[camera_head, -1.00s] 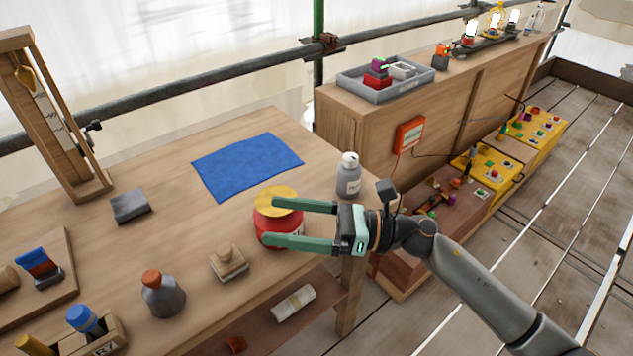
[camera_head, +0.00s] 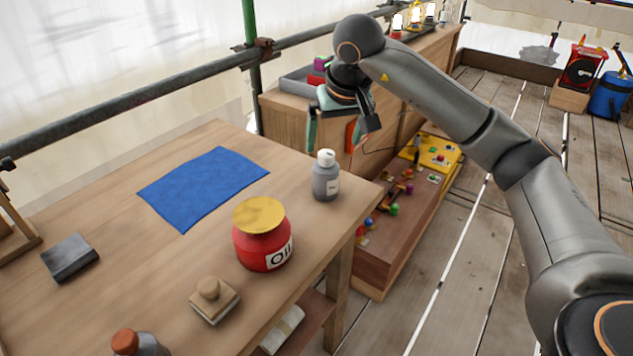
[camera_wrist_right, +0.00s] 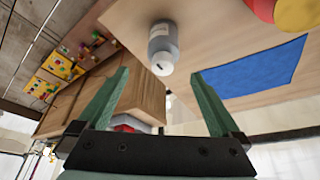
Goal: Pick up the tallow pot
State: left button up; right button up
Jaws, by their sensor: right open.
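A red pot with a yellow lid (camera_head: 262,240) stands upright on the wooden bench, its label reading "Oil"; I see no label naming tallow. It is partly cut off in the right wrist view (camera_wrist_right: 285,10). A grey bottle with a white cap (camera_head: 326,178) stands near the bench's right edge, and it also shows in the right wrist view (camera_wrist_right: 163,45). My right gripper (camera_head: 334,138) is open and empty, pointing down above and beyond the bottle, apart from the pot. My left gripper is out of view.
A blue cloth (camera_head: 203,187) lies flat behind the pot. A wooden stamp-like block (camera_head: 214,300), a dark grey block (camera_head: 70,258) and an orange-capped bottle (camera_head: 138,344) are also on the bench. A low cabinet with a grey tray (camera_head: 293,84) stands beyond.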

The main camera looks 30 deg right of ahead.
aim_at(330, 156)
jog(key=x, duration=0.6)
jog(key=shift+s+a+b, duration=0.1)
jog(key=shift+a+b, duration=0.05)
jog(key=shift+b, duration=0.15)
jog(key=x, duration=0.5)
jog(key=shift+s+a+f+b, duration=0.2)
jog(key=shift+s+a+b, duration=0.05)
jog(key=shift+b, duration=0.1)
jog(key=c, duration=1.5)
jog(key=shift+r, duration=0.1)
